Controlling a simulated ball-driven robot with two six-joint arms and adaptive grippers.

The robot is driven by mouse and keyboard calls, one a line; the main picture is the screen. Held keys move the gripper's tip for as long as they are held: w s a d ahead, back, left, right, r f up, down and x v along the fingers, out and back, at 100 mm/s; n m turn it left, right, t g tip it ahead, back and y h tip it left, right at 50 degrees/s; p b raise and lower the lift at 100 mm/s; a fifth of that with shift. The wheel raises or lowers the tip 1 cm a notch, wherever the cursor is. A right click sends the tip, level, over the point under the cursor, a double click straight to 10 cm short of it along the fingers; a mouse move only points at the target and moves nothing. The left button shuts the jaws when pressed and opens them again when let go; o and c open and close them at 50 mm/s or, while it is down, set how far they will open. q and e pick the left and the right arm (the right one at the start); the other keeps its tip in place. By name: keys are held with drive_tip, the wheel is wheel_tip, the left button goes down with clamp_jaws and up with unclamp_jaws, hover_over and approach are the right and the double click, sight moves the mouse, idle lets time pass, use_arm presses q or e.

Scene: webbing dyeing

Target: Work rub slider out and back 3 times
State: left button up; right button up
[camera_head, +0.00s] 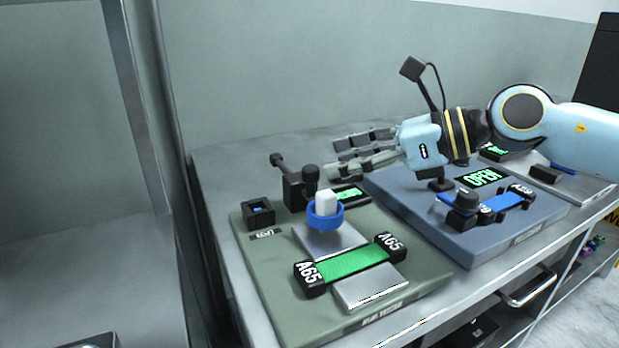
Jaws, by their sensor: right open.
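A green board (262,285) on the bench carries a green webbing strip (352,263) held between two black end clamps marked A65. Behind the strip, a white peg in a blue ring (325,214) shows over a silver plate (318,243); this may be the rub slider, but I cannot tell for sure. A black post with a knob (300,188) stands just behind it. My right gripper (342,158) is open, above and behind the green board, apart from the peg, with nothing seen between its fingers. My left gripper is out of view.
A blue board (400,203) to the right holds a blue strip between black clamps and a lit green display (481,177). A small black square holder (258,214) stands at the green board's left corner. A metal frame post (135,100) rises at the left.

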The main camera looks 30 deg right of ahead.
sight(313, 167)
drive_tip(key=x, duration=0.4)
drive_tip(key=shift+w+a+b, duration=0.1)
drive_tip(key=shift+w+b, duration=0.05)
drive_tip(key=shift+b, duration=0.15)
drive_tip(key=shift+w+a+f, duration=0.3)
drive_tip(key=shift+w+a, duration=0.2)
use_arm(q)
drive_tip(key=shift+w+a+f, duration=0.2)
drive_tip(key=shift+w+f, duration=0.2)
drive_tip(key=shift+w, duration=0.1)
use_arm(e)
clamp_jaws()
